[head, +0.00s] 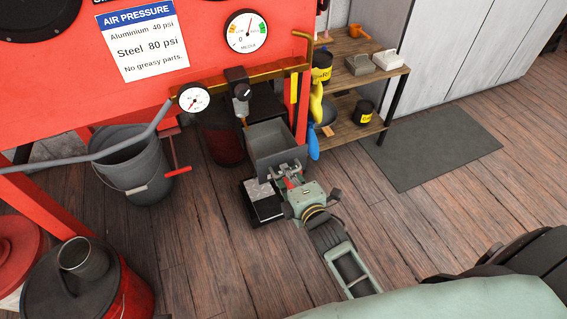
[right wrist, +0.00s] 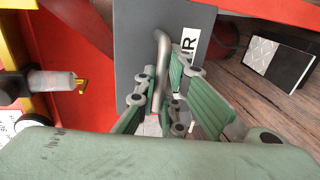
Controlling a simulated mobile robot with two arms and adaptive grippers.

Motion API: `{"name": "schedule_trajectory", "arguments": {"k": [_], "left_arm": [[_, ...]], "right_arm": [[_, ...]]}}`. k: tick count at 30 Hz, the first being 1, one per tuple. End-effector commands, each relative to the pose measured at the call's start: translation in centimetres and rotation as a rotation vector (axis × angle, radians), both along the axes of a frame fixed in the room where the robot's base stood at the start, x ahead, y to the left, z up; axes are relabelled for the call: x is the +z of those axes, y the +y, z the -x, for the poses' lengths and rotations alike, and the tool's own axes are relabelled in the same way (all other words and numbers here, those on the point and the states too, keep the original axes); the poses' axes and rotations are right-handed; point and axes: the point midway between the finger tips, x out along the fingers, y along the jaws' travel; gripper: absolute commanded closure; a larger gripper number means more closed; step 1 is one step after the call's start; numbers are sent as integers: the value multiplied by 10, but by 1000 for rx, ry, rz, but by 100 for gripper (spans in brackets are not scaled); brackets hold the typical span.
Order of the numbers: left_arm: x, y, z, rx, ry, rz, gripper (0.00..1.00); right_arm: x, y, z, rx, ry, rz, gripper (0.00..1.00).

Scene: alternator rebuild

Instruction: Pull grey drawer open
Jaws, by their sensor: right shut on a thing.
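The grey drawer (head: 270,137) is near the middle of the head view, below the red machine. A bent metal handle (right wrist: 162,50) stands out from this front. My right gripper (head: 289,178) is at the drawer front, its green fingers (right wrist: 172,100) shut around the handle. The fingers hide part of the handle. My left gripper is not in view.
A black box with a pale patterned top (head: 266,209) is on the floor just left of my right gripper. A grey bucket (head: 137,170) stands farther left. A wooden shelf (head: 362,80) is at the right, with a dark mat (head: 430,147) on open floor beyond.

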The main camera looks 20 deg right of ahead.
Motion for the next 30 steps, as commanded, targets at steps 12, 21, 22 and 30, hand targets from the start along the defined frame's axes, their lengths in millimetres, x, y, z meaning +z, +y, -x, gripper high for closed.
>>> {"name": "schedule_trajectory", "arguments": {"k": [12, 21, 22, 30], "left_arm": [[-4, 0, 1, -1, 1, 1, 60], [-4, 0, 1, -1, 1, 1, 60], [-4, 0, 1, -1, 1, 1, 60], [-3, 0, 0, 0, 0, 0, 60]], "right_arm": [[-2, 0, 2, 0, 3, 1, 88], [0, 0, 2, 0, 0, 1, 72], [0, 0, 2, 0, 0, 1, 72], [1, 0, 10, 1, 1, 1, 72]]}}
